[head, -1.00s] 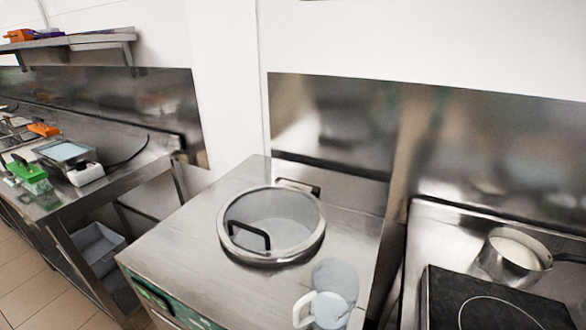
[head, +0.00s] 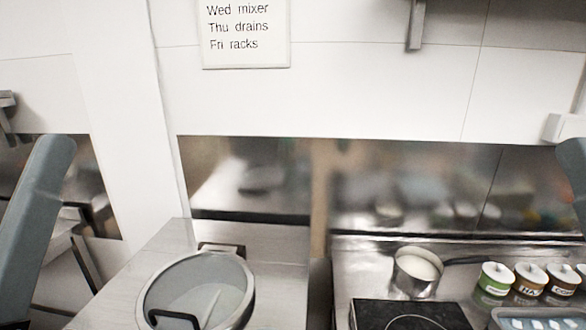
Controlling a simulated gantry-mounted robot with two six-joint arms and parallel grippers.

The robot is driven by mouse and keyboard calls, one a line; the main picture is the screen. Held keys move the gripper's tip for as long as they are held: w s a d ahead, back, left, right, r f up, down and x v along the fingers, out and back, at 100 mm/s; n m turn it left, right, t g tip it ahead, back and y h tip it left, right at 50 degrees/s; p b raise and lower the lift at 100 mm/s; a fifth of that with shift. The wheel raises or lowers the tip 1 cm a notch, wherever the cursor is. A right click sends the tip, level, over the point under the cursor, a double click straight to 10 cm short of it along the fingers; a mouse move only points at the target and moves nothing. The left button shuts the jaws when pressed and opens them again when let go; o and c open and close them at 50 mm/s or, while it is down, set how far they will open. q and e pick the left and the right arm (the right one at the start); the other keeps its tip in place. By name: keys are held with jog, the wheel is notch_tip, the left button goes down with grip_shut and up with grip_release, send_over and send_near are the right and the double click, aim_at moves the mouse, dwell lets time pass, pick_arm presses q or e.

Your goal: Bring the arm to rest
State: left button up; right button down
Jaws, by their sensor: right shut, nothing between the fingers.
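A grey-blue link of my left arm (head: 32,225) rises along the left edge of the head view. A small part of my right arm (head: 574,172) shows at the right edge. No fingers of either gripper can be made out; both grippers lie outside the picture. Neither arm visibly touches anything in the part that shows.
The batch freezer with its round glass lid (head: 196,290) stands at lower left; the lid is down. To the right are a saucepan (head: 417,272) of white liquid, a black hob (head: 410,315), several labelled tubs (head: 530,280) and a tray (head: 540,318).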

pick_arm(q)
notch_tip(320, 180, up, 38)
jog(key=h+p, duration=0.1)
jog(key=p, duration=3.5)
jog(key=shift+d, duration=0.15)
pick_arm(e)
notch_tip(320, 180, up, 38)
pick_arm(q)
jog(key=shift+f, duration=0.15)
